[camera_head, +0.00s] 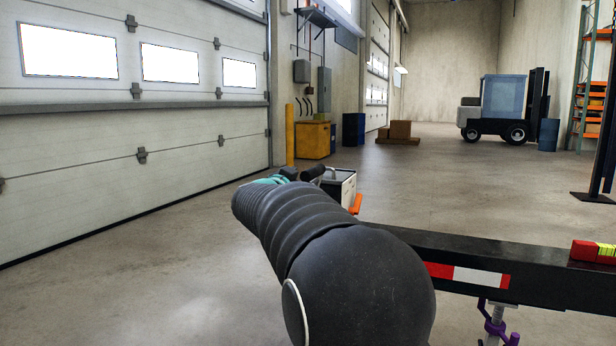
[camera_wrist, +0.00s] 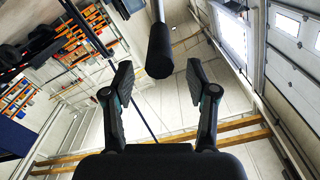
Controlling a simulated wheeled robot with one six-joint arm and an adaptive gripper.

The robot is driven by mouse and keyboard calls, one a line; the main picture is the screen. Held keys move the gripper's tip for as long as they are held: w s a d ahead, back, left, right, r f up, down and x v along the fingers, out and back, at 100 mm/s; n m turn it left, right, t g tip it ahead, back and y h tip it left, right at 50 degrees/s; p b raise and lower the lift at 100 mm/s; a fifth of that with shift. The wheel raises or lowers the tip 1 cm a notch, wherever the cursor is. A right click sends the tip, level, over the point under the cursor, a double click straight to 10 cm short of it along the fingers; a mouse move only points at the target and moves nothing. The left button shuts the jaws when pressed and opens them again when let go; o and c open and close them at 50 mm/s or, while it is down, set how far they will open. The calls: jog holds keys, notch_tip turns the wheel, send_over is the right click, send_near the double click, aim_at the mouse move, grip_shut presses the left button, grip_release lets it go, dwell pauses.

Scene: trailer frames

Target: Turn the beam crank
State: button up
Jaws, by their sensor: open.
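The crank's black cylindrical handle (camera_wrist: 160,52) hangs on a grey rod (camera_wrist: 158,12) in the wrist view. Its rounded end shows between my gripper's fingertips (camera_wrist: 158,80), with a gap on each side. My gripper is open and empty; how far the handle lies from the fingers in depth is unclear. In the head view, a black handle (camera_head: 312,173) shows by a white box-like part (camera_head: 342,188) just past my arm. The black beam (camera_head: 540,279) with red and white tape runs across the lower right. My gripper is mostly hidden there behind my arm.
A purple screw stand (camera_head: 497,325) is below the beam, and a red and yellow level (camera_head: 596,251) lies on it. A roller door (camera_head: 130,120) is on the left. A yellow post (camera_head: 289,135) and cabinet (camera_head: 313,139) stand beyond. The floor ahead is mostly clear.

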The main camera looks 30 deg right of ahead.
jog(key=v, duration=0.6)
dwell(0.6)
